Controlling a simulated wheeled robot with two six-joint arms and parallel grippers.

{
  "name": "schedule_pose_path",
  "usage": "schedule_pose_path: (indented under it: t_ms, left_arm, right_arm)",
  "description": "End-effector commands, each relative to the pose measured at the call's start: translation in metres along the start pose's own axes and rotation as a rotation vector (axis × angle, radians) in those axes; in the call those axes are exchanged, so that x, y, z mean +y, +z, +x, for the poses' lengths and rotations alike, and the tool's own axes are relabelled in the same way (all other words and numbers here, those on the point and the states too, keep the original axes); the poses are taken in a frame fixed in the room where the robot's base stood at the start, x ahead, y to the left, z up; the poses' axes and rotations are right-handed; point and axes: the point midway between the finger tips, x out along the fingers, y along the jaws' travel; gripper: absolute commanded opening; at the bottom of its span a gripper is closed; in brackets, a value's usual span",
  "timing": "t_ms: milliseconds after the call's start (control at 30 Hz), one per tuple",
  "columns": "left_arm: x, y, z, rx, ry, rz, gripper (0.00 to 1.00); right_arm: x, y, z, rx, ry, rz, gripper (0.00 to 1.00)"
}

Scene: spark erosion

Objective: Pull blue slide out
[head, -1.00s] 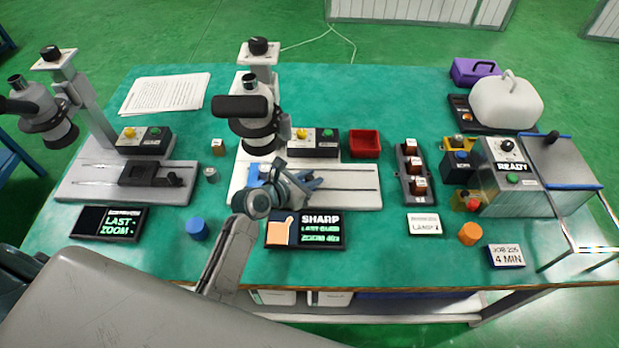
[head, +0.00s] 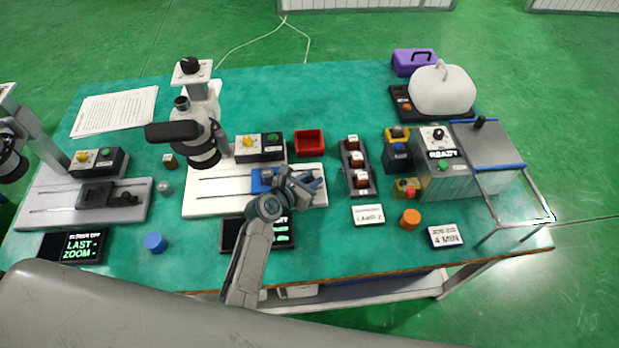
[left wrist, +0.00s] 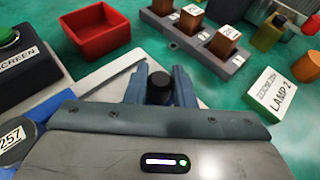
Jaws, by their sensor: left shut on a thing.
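The blue slide (head: 260,181) sits on the pale base (head: 205,207) of the middle microscope (head: 200,130), to the right of the microscope's head. My left gripper (head: 308,187) is over the right part of this base. In the left wrist view its two fingers (left wrist: 158,90) are shut on a black knob (left wrist: 159,86), one on each side. My gripper hides much of the slide's right part. My right gripper is not in view.
A red tray (head: 309,143) and a control box (head: 261,148) stand behind the base. A rack of brown blocks (head: 356,165) is to the right. A dark display (head: 232,236) lies in front, partly behind my arm. A blue cap (head: 155,242) is at front left.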

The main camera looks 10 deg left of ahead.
Motion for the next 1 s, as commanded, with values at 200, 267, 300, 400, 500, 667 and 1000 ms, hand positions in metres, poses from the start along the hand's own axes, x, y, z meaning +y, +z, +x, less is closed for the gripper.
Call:
schedule_pose_path:
  t_ms: [200, 267, 300, 400, 500, 667, 1000]
  left_arm:
    - [0.0, 0.0, 0.0, 0.0, 0.001, -0.001, 0.44]
    - [0.0, 0.0, 0.0, 0.0, 0.001, -0.001, 0.44]
    - [0.0, 0.0, 0.0, 0.0, 0.001, -0.001, 0.44]
    - [0.0, -0.001, -0.001, 0.0, 0.001, -0.001, 0.44]
    - [0.0, -0.002, -0.007, 0.001, 0.001, -0.001, 0.44]
    - [0.0, -0.002, -0.032, 0.0, 0.002, 0.001, 0.44]
    - [0.001, -0.002, -0.094, 0.001, 0.001, 0.001, 0.44]
  right_arm:
    - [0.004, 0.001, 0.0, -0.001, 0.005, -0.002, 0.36]
    - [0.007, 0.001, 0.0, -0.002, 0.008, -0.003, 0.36]
    - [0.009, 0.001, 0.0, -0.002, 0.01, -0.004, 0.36]
    - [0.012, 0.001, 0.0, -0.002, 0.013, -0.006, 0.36]
    - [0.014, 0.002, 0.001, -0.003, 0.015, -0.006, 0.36]
    - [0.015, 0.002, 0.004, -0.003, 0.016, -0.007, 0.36]
    - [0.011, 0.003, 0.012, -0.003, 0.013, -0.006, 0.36]
